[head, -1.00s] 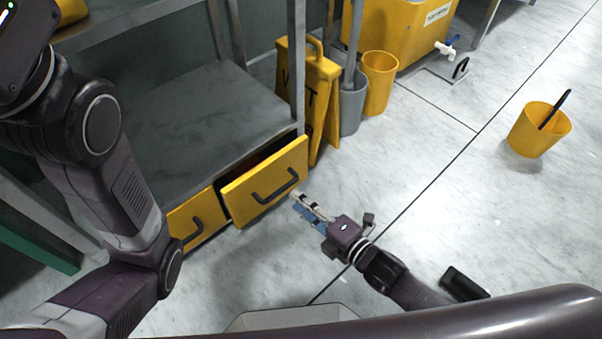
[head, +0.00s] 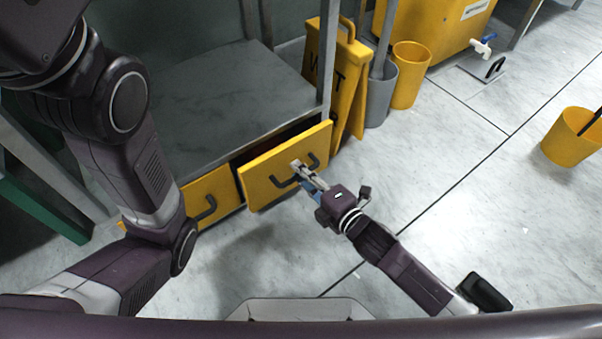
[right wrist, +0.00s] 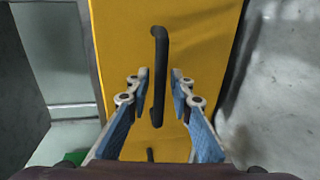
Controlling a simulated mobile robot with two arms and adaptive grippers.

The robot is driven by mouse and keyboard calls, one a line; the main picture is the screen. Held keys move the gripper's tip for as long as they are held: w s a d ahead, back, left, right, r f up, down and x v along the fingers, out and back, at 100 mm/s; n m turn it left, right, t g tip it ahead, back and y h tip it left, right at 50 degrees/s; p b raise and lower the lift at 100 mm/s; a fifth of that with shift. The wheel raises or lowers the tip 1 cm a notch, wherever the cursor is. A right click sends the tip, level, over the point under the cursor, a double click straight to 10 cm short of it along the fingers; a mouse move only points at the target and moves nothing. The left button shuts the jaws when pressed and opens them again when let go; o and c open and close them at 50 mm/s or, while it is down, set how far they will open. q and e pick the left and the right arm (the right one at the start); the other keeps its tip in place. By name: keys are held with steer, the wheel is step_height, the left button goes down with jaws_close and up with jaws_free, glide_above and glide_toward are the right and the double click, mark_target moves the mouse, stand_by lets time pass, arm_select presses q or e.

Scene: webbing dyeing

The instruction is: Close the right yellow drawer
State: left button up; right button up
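The right yellow drawer (head: 258,192) stands pulled partly out of the grey cabinet, with a dark gap behind its front. Its black bar handle (right wrist: 159,60) also shows in the right wrist view, where the yellow front fills the middle. My right gripper (head: 302,172) is at the drawer front. In the right wrist view its blue-padded fingers (right wrist: 161,78) are apart, one on each side of the handle, with a gap to it on both sides. The left yellow drawer (head: 196,198) is beside it, partly hidden by my left arm. My left gripper is not in view.
A yellow wet-floor sign (head: 352,85), a grey bucket (head: 379,98) and a yellow bucket (head: 408,78) stand right of the cabinet. Another yellow bucket (head: 566,145) is at the far right. The floor (head: 440,165) between is clear.

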jaws_close()
steer(key=shift+r+x, duration=0.25)
steer(key=shift+x, duration=0.85)
steer(key=shift+r+x, duration=0.2)
steer(key=shift+x, duration=0.9)
steer(key=shift+w, duration=0.15)
steer(key=shift+o, duration=1.5)
jaws_free()
steer(key=shift+a, duration=0.15)
steer(key=v, duration=1.2)
